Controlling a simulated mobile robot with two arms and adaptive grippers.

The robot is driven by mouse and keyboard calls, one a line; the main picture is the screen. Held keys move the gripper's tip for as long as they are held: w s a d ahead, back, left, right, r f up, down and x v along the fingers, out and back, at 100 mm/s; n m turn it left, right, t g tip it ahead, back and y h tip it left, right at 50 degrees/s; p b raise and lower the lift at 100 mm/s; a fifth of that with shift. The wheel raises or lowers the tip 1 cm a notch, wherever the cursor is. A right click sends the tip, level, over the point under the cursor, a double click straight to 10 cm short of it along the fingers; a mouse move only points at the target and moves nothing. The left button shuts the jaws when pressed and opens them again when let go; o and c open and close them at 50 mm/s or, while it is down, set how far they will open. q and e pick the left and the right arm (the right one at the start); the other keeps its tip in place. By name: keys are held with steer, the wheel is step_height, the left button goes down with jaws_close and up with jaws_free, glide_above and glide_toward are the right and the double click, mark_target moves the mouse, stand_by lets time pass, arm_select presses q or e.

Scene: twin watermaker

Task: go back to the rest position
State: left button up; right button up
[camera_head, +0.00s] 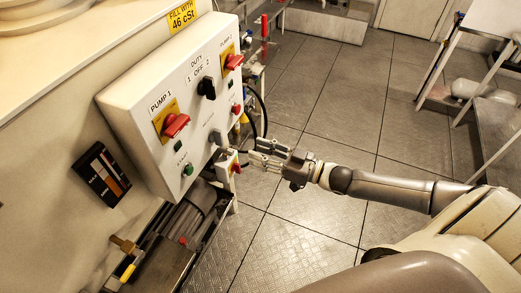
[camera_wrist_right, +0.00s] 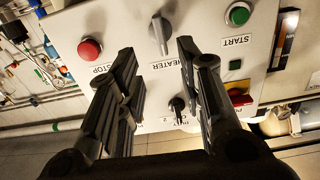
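My right gripper (camera_head: 257,153) reaches in from the right, in front of the lower right side of the white control panel (camera_head: 140,97). Its fingers are spread apart with nothing between them. In the right wrist view, the open gripper (camera_wrist_right: 157,62) faces the panel, and the grey HEATER knob (camera_wrist_right: 160,30) appears just beyond the gap between the fingers. I cannot tell whether a finger touches the panel. My left gripper is not in view.
The panel carries red PUMP 1 (camera_head: 176,125) and PUMP 2 (camera_head: 233,62) switches and a black DUTY knob (camera_head: 207,87). A red STOP button (camera_wrist_right: 90,49) and green START button (camera_wrist_right: 238,14) flank the heater knob. Tiled floor (camera_head: 330,110) lies open behind my right arm.

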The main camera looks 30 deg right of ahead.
steer(key=d+f+m+h, duration=0.1)
steer(key=d+f+h, duration=0.2)
steer(key=f, duration=0.5)
steer(key=d+f+m+h, duration=0.1)
steer(key=d+f+h, duration=0.2)
steer(key=f, duration=0.5)
steer(key=s+d+f+m+g+h, duration=0.1)
steer(key=s+f+g+h, duration=0.1)
steer(key=s+f, duration=0.45)
steer(key=s+d+f+m+g+h, duration=0.1)
steer(key=s+f+g, duration=0.15)
steer(key=f, duration=0.75)
steer(key=s+a+f+g, duration=0.3)
steer(key=s+f, duration=0.3)
steer(key=s, duration=0.5)
steer(key=s+a+f+g+h, duration=0.1)
steer(key=s+f, duration=0.4)
steer(key=s, duration=0.6)
steer(key=s+a+f+m+g+h, duration=0.1)
steer(key=s+a+f+g, duration=0.3)
steer(key=s, duration=0.6)
step_height(320, 180, down, 3)
steer(key=shift+s+a+r+g, duration=0.15)
steer(key=shift+s+a+g, duration=0.25)
steer(key=shift+a, duration=0.2)
